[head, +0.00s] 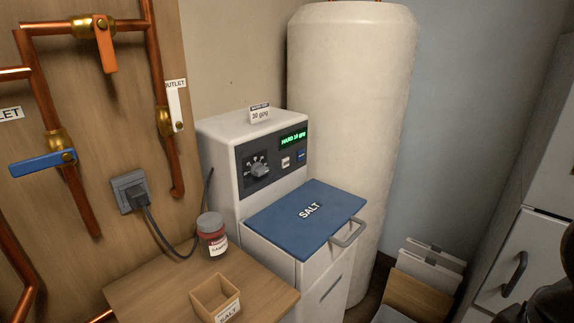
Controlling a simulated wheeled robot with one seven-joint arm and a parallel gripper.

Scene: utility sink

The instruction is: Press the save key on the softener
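The softener (222,166) is a white cabinet standing left of the tall cream tank. Its dark front panel has a dial (259,170) and a lit green display (293,139) that starts with "HARD"; the number is hard to read. Below the display are a white key (286,162) and a blue key (301,156). Their labels are too small to read, so I cannot tell which is the save key. A small card (259,113) on top seems to read "30 gpg".
The blue SALT lid (306,215) with a grey handle (348,232) lies shut below the panel. A wooden shelf (150,291) holds a jar (211,234) and an open salt box (215,299). Copper pipes with valves line the left wall. Boards (428,268) lean at the right.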

